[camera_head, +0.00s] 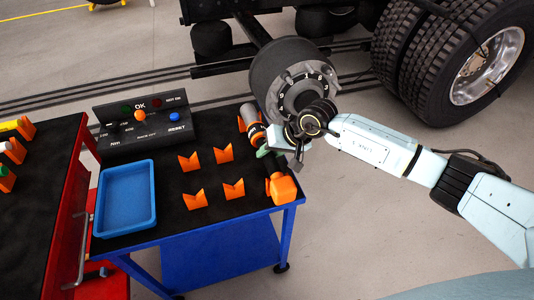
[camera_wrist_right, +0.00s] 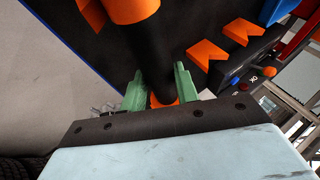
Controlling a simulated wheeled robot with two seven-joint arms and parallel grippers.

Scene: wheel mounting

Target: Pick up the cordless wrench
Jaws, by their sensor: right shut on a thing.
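The cordless wrench (camera_head: 283,188) is at the right edge of the blue table, with an orange block at its near end and an orange and grey part at its far end. My right gripper (camera_head: 267,151) reaches over its middle and hides part of it. In the right wrist view, the green fingers of the right gripper (camera_wrist_right: 158,80) are closed on the wrench's black handle (camera_wrist_right: 152,52), one on each side. Whether the wrench is clear of the table top cannot be told. My left gripper is not in view.
The blue table (camera_head: 225,240) also carries orange holders (camera_head: 194,200), a blue tray (camera_head: 127,198) and a button panel (camera_head: 145,120). A wheel hub (camera_head: 290,80) and truck tyres (camera_head: 430,60) stand behind. A red cart (camera_head: 85,215) is at the left.

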